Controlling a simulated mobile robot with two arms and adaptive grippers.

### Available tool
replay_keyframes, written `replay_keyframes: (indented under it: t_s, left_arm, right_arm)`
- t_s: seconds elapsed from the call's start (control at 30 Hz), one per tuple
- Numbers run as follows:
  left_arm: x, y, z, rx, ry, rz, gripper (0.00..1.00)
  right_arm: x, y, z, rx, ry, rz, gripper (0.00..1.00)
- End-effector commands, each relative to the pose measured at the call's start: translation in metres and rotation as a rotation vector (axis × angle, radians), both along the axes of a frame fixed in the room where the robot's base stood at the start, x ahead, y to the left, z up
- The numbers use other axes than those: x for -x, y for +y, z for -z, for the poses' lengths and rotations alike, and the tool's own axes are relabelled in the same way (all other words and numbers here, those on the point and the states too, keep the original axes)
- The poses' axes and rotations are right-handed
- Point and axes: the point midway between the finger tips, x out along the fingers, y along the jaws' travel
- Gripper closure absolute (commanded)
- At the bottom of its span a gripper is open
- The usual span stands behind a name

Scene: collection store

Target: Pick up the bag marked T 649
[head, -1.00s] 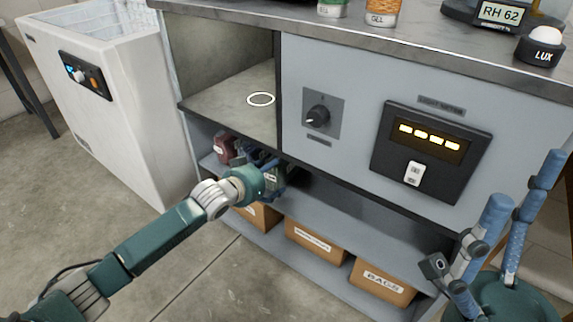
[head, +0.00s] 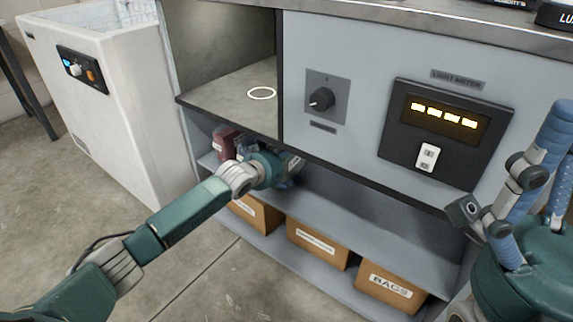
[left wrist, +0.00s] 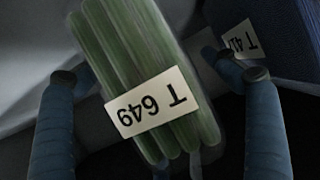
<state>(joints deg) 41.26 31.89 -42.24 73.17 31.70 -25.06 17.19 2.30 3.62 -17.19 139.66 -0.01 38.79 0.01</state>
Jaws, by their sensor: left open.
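The bag marked T 649 (left wrist: 150,90) is a green, ribbed bundle with a white label, upside down in the left wrist view. My left gripper (left wrist: 152,74) is open, with one blue finger on each side of the bag and a visible gap on both sides. In the head view my left gripper (head: 288,168) reaches into the shelf below the counter, and it and the arm hide the bag there. My right gripper (head: 520,190) is at the right edge of the head view, away from the shelf; its jaw state is unclear.
A dark blue item with a partly hidden label (left wrist: 238,40) stands right of the bag. A dark red item (head: 225,142) stands at the shelf's left end. Cardboard boxes (head: 317,246) sit on the shelf below. A panelled cabinet front (head: 360,75) is above; a white unit (head: 120,110) is left.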

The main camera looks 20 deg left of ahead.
Motion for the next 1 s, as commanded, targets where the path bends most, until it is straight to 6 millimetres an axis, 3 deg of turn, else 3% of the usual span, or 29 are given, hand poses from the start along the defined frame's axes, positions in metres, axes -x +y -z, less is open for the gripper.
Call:
replay_keyframes:
  t_s: [0.07, 0.37, 1.0]
  left_arm:
    - [0.000, 0.000, 0.000, 0.000, 0.000, 0.000, 0.16]
    - [0.000, 0.001, 0.000, 0.000, 0.000, -0.001, 0.75]
    - [0.000, 0.000, -0.013, 0.001, -0.005, -0.001, 0.76]
  right_arm:
    - [0.000, 0.000, 0.000, 0.000, 0.000, 0.000, 0.00]
    - [0.000, 0.000, 0.000, 0.000, 0.000, 0.000, 0.00]
    - [-0.001, -0.002, -0.001, -0.006, 0.024, -0.002, 0.00]
